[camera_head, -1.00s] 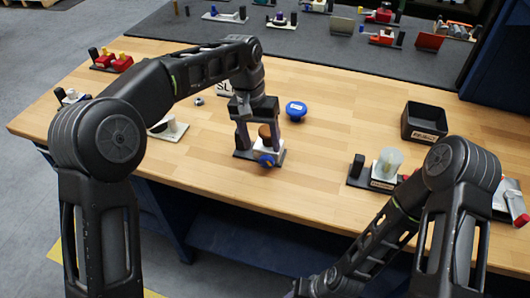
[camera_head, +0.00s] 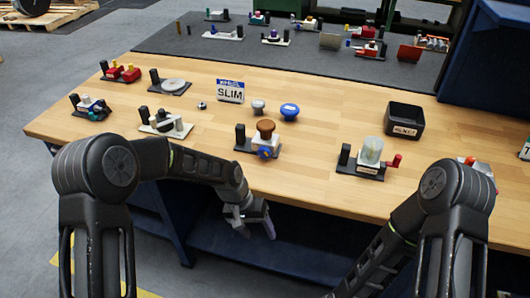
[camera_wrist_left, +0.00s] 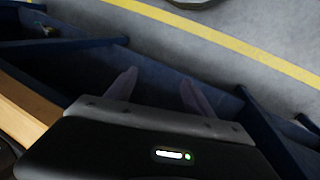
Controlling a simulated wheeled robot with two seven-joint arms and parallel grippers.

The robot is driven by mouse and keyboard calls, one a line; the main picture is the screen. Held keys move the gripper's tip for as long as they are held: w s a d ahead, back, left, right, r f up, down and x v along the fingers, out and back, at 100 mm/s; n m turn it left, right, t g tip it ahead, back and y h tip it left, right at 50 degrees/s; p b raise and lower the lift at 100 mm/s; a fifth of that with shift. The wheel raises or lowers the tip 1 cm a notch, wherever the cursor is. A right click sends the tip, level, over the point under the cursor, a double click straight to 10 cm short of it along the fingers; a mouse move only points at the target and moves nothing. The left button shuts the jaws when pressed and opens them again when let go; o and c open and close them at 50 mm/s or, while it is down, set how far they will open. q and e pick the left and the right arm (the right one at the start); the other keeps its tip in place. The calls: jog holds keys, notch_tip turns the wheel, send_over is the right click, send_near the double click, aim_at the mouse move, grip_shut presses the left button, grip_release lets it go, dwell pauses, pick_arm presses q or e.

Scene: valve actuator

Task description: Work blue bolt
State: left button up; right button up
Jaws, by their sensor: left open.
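A blue bolt-like knob (camera_head: 265,153) sits on the front of a small fixture with a brown round knob (camera_head: 266,126) on top, a white body and a black base (camera_head: 243,148). A separate blue round-topped piece (camera_head: 289,110) stands behind it on the table. My left gripper (camera_head: 256,226) is open and empty, in front of the table's front edge, below and apart from the fixture. In the left wrist view its two fingers (camera_wrist_left: 156,88) are spread, with only the blue bench frame and floor beyond. My right gripper is out of view.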

pick_arm(q)
jog(key=s+a+f+n, duration=0.1)
jog(key=s+f, duration=0.3)
jog(key=s, duration=0.3)
jog(key=s+a+f+n, duration=0.1)
jog(key=s+f, duration=0.4)
jog(key=s, duration=0.3)
jog(key=s+a+f+n+t, duration=0.1)
jog(key=s+f, duration=0.3)
jog(key=s, duration=0.3)
jog(key=shift+s+a+f+n+h, duration=0.2)
jog(key=shift+s+a+n+h, duration=0.1)
jog(key=shift+s+a, duration=0.1)
jog(key=shift+c, duration=0.4)
